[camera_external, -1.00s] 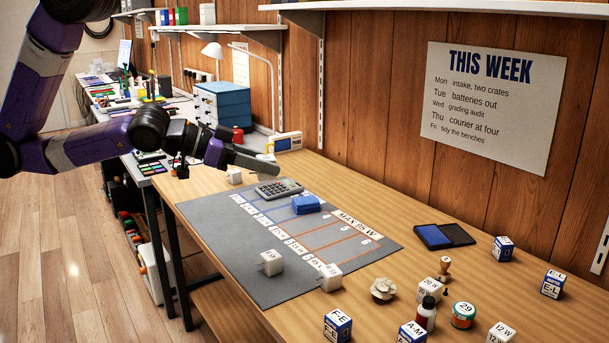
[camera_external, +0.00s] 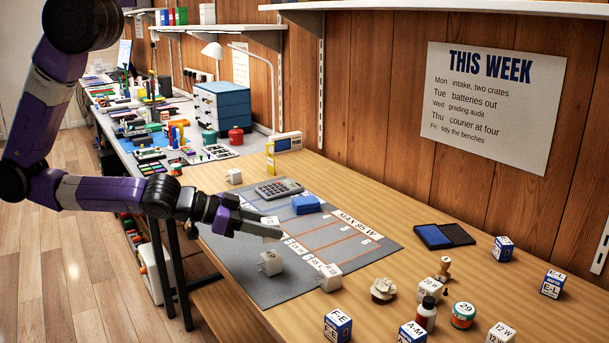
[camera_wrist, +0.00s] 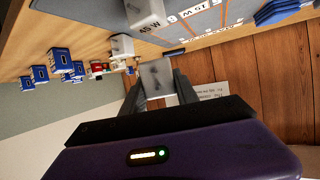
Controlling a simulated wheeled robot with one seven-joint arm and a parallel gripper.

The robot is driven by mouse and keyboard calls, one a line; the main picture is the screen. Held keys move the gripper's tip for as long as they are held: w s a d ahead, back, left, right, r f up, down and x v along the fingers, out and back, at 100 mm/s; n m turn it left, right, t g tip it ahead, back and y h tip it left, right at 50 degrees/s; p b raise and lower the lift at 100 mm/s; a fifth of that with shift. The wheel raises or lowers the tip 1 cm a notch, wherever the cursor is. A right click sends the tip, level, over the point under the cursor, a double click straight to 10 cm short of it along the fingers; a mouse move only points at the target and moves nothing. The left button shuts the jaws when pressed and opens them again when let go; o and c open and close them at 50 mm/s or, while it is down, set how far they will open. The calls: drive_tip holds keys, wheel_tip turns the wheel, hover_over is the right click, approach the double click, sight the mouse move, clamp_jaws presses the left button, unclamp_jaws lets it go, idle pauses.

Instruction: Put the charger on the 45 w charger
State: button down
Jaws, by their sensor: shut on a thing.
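My gripper (camera_external: 262,228) is shut on a white charger (camera_wrist: 157,80) and holds it above the grey mat. Only a little of the held charger (camera_external: 270,221) shows in the external view. A white charger (camera_external: 271,263) stands on the mat just below and in front of my gripper. In the wrist view this charger (camera_wrist: 145,12) is at the top, with a 45 W label. Another white charger (camera_external: 329,278) stands at the mat's front right edge; its label is too small to read. My gripper is apart from both standing chargers.
The grey mat (camera_external: 350,261) has printed lanes, a calculator (camera_external: 278,188) and a blue stack (camera_external: 306,205). Labelled cubes, an ink pad (camera_external: 443,236), a stamp (camera_external: 444,268) and a small bottle (camera_external: 427,313) stand to the right. A white block (camera_external: 234,176) stands behind the mat.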

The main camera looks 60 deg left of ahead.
sight(269, 242)
drive_tip(key=shift+f, duration=2.1)
drive_tip(key=shift+f+b, duration=0.2)
drive_tip(key=shift+b, duration=0.1)
drive_tip(key=c, duration=0.9)
unclamp_jaws()
